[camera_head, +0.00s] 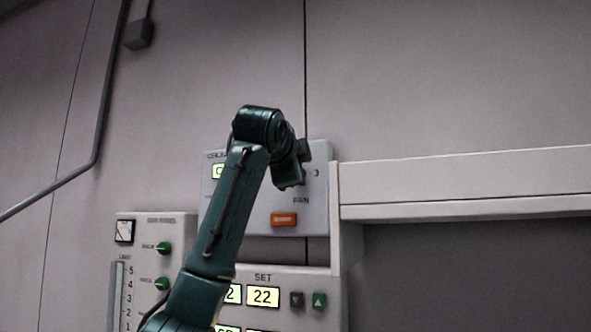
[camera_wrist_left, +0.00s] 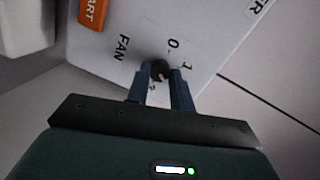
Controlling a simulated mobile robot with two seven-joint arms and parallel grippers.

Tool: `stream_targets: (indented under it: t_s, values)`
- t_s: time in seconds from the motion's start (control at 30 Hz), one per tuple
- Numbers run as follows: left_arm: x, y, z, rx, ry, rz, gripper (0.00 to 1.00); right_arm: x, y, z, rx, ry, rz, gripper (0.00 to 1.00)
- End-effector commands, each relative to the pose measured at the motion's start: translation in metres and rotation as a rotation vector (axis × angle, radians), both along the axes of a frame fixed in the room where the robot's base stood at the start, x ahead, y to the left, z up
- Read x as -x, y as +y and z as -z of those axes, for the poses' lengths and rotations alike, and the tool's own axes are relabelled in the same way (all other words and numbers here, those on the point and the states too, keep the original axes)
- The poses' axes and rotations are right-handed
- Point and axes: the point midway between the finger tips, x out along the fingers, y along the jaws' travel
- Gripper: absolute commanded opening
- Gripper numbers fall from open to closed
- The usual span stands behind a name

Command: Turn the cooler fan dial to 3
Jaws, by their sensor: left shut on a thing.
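The cooler panel (camera_head: 308,220) is a pale box on the wall, and it also shows in the left wrist view (camera_wrist_left: 195,35). Its fan dial (camera_wrist_left: 160,68) is a small dark knob beside the word FAN. Marks 0 and 1 show around it, with another mark partly hidden by a finger. My left gripper (camera_wrist_left: 161,78) is shut on the dial, one finger on each side. In the head view my left gripper (camera_head: 303,165) is at the panel and hides the dial. I cannot tell the dial's setting. My right gripper is not in view.
An orange button (camera_head: 284,219) is below the dial on the same panel. A lower panel has a SET display (camera_head: 263,296) and arrow buttons. A panel at left has green knobs (camera_head: 162,248). A pale frame (camera_head: 450,185) juts out at right.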

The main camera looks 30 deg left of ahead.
Motion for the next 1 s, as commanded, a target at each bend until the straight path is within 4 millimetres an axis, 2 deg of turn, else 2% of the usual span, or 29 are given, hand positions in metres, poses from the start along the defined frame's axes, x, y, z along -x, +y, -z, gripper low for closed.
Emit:
stream_targets:
  t_s: [0.7, 1.0]
  values:
    - [-0.0001, -0.0015, 0.0021, -0.655, 0.157, 0.000, 0.00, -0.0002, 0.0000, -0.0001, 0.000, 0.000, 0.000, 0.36]
    - [-0.0002, -0.0017, 0.0031, -0.867, 0.208, 0.001, 0.00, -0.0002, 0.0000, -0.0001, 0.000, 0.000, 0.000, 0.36]
